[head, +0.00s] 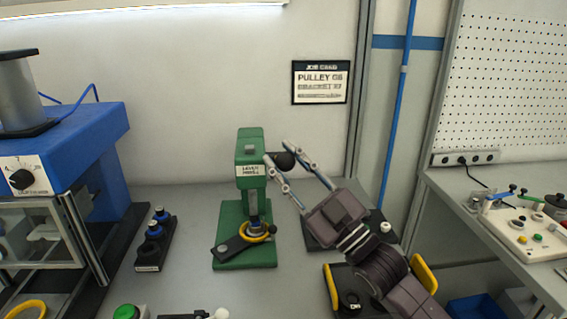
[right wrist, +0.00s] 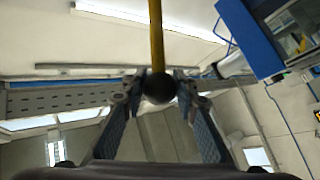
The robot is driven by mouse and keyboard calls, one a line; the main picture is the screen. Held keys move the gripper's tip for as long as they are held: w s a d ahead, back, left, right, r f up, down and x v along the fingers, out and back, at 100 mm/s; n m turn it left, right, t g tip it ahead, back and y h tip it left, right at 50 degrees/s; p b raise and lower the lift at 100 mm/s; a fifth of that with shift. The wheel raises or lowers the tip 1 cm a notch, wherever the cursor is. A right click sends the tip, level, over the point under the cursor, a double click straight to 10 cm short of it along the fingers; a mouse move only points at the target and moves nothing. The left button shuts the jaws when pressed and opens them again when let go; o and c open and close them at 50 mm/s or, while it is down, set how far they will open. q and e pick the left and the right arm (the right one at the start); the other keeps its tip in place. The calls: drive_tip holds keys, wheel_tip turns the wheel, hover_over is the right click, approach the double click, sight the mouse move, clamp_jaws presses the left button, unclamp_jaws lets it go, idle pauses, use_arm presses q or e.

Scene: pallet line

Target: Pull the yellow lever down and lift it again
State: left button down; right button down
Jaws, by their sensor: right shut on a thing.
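The green lever press (head: 249,160) stands on the grey table near the middle of the head view. The yellow lever (right wrist: 156,40) shows in the right wrist view as a rod ending in a black ball knob (right wrist: 159,88). In the head view the knob (head: 284,160) is beside the top of the press, and the yellow rod is hard to make out. My right gripper (head: 276,156) reaches in from the lower right, its fingers on either side of the knob, shut on it. In the right wrist view the fingers (right wrist: 159,84) flank the knob. My left gripper is out of view.
A yellow ring (head: 257,232) and a black piece lie at the press base. A black holder (head: 153,240) with several dark parts is left of it. A blue machine (head: 85,140) stands at far left. A black bin with yellow handles (head: 424,273) is under my right arm.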

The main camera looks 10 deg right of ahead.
drive_tip(key=shift+f, duration=0.15)
drive_tip(key=c, duration=1.5)
unclamp_jaws()
drive_tip(key=shift+s, duration=0.1)
drive_tip(key=v, duration=1.2)
